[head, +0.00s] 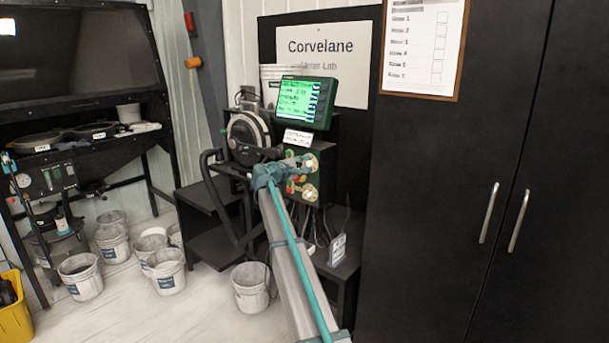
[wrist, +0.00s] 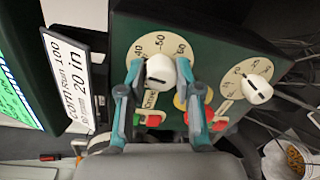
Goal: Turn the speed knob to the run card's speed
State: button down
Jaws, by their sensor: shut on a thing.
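In the wrist view, my gripper (wrist: 160,72) has one finger on each side of a white knob (wrist: 159,68) and is shut on it. The knob sits on a cream dial (wrist: 160,42) marked 40, 50 and 60. A dark mark shows on the knob, but I cannot tell which number it points at. The label below this dial is partly hidden by the fingers. The run card (wrist: 70,75) stands left of the panel, reading corn, run 100 and 20 in. In the head view, my gripper (head: 268,174) is at the green panel (head: 321,166), partly hidden by my arm.
A second white knob (wrist: 258,89) on its own dial is right of the held one. Red and green buttons (wrist: 150,120) lie below the held knob. A green screen (head: 305,100) sits above the panel. Black cabinet doors (head: 455,200) stand close on the right.

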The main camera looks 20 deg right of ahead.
jog(key=shift+s+f+m+t+b, duration=0.15)
jog(key=shift+m+t+b, duration=0.25)
jog(key=shift+m+b, duration=2.9)
jog(key=shift+w+f+m+t+b, duration=0.1)
jog(key=shift+m+t+b, duration=0.3)
jog(key=shift+m+b, duration=2.85)
jog(key=shift+r+n+b, duration=0.1)
jog(key=shift+n+b, duration=0.35)
jog(key=shift+b, duration=0.2)
jog(key=c, duration=0.8)
grip_release()
jog(key=v, duration=1.2)
jog(key=shift+r, duration=0.2)
